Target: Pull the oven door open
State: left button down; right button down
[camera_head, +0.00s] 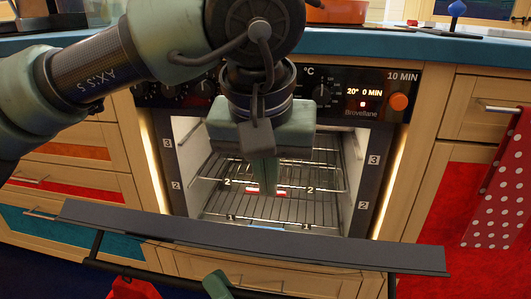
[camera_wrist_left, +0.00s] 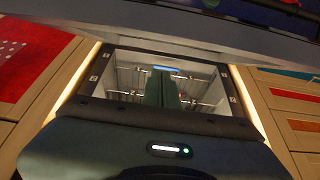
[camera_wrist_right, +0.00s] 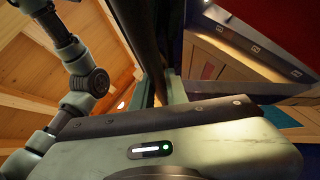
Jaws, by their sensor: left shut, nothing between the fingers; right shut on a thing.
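The oven (camera_head: 372,180) stands in the middle of the head view. Its door (camera_head: 300,251) is open, tilted down and toward me, with the lit inside and wire racks (camera_head: 300,208) showing. My left gripper (camera_head: 266,188) is shut and empty in front of the oven opening, above the door. It also shows shut in the left wrist view (camera_wrist_left: 163,72). My right gripper (camera_head: 217,284) shows only as a green tip at the bottom of the head view. In the right wrist view its fingers (camera_wrist_right: 155,92) are shut on the dark door handle (camera_wrist_right: 146,40).
Wooden drawers (camera_head: 480,90) flank the oven. A red dotted towel (camera_head: 497,190) hangs at the right. A red cloth-like thing (camera_head: 132,289) is at the bottom left. The blue countertop (camera_head: 400,48) runs above, with a red pot (camera_head: 338,11) on it.

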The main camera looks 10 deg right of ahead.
aim_at(262, 241)
pick_arm(q)
jog(key=shift+s+a+f, duration=0.25)
jog(key=shift+s+f, duration=0.45)
jog(key=shift+s, duration=0.05)
jog(key=shift+s+a+f, duration=0.25)
jog(key=shift+s+f, duration=0.4)
jog(key=shift+s, duration=0.1)
jog(key=shift+s+a+f+t, duration=0.25)
jog(key=shift+s+f, duration=0.2)
jog(key=shift+s, duration=0.25)
jog(key=shift+s+a+f+t, duration=0.2)
jog(key=shift+s+f, duration=0.25)
jog(key=shift+s, duration=0.2)
pick_arm(e)
jog(key=shift+w+d+r, duration=0.1)
jog(key=c, duration=1.4)
grip_release()
